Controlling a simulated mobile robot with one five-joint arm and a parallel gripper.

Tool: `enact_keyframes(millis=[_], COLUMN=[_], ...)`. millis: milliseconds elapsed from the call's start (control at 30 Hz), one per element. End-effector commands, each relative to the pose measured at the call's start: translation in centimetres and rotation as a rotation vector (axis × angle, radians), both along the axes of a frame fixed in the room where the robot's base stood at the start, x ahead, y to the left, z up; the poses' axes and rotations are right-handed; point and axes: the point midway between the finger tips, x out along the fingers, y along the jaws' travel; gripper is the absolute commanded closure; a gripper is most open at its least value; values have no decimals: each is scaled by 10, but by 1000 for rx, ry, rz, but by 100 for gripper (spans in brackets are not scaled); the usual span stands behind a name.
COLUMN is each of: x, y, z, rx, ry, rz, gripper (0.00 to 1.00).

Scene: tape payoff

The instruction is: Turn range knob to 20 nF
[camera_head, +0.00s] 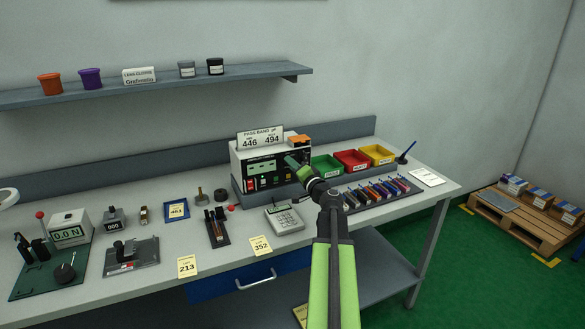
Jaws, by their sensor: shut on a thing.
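The white meter (241,164) with a dark front panel stands on the grey riser at the back of the bench. Its panel shows a small lit green display (261,165) and red and dark controls along the lower part. My gripper (293,163) reaches in from the front right and is shut at the right part of the meter's face. The range knob lies behind my gripper and cannot be made out, nor can its setting marks. An orange piece (299,140) sits on the meter's top right.
A pass band sign (260,138) reading 446 and 494 stands on the meter. Green (326,168), red (352,160) and yellow (378,154) bins stand to its right. A row of small coloured parts (376,193) and a calculator-like device (284,218) lie in front, close to my arm.

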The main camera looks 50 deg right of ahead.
Motion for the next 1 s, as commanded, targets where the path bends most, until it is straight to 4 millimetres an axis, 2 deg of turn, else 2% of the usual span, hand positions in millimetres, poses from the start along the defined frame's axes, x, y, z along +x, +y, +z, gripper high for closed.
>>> enact_keyframes(millis=[500,1000], x=[0,0], y=[-1,0], z=[-1,-1], rx=[386,518], ry=[-157,-211], rz=[-5,-3], gripper=[100,100])
